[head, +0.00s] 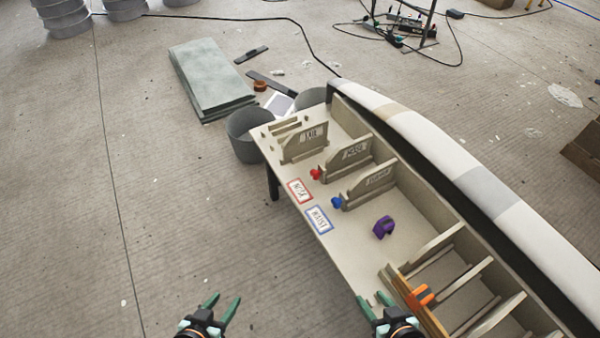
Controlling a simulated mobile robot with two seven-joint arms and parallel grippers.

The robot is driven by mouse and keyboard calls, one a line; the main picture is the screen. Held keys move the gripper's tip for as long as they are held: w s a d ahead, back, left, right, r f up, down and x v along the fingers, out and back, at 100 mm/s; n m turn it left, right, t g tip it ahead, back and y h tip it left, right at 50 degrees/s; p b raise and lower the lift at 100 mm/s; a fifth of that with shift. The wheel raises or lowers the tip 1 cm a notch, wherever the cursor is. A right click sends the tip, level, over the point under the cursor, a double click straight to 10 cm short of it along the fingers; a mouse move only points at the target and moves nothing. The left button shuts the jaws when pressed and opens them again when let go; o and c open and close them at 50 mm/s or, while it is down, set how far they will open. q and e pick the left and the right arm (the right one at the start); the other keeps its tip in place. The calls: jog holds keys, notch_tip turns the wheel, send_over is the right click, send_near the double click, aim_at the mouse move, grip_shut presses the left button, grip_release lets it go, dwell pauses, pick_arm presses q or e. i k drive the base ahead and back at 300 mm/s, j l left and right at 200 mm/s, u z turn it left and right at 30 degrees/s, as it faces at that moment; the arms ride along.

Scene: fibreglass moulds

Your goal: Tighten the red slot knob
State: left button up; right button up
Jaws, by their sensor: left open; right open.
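The red knob (315,174) sits at the near end of a low upright divider on the beige mould bench, just beyond a red-framed label (299,191). A blue knob (337,202) is at the end of the neighbouring divider, near a blue-framed label (319,220). My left gripper (221,308) is open and empty at the bottom, over the floor left of the bench. My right gripper (376,300) is open and empty at the bottom, by the bench's near edge. Both grippers are well short of the red knob. Any slot in the knob is too small to make out.
A purple object (383,227) lies on the bench top (352,250). An orange-and-black tool (422,295) rests on the slatted section at right. Grey buckets (243,135) stand behind the bench's far end.

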aim_at(314, 174)
jog(key=i+j+u, duration=0.15)
jog(key=j, duration=0.25)
jog(key=i+j+u, duration=0.2)
jog(key=i+j, duration=0.15)
jog(key=i+j+u, duration=0.35)
jog(key=i, duration=0.2)
jog(key=i+u, duration=0.35)
jog(key=i, duration=0.2)
jog(key=i+z, duration=0.35)
jog(key=i+j+z, duration=0.1)
jog(key=z, duration=0.25)
jog(key=i+j+z, duration=0.3)
jog(key=i+z, duration=0.15)
jog(key=z, duration=0.3)
jog(key=i+z, duration=0.1)
jog(key=z, duration=0.35)
jog(key=i+j+z, duration=0.15)
jog(key=z, duration=0.3)
jog(key=i+j+z, duration=0.1)
jog(key=z, duration=0.35)
jog(key=j+z, duration=0.2)
jog(key=z, duration=0.2)
jog(key=i+j+z, duration=0.1)
jog(key=j+z, duration=0.15)
jog(key=z, duration=0.2)
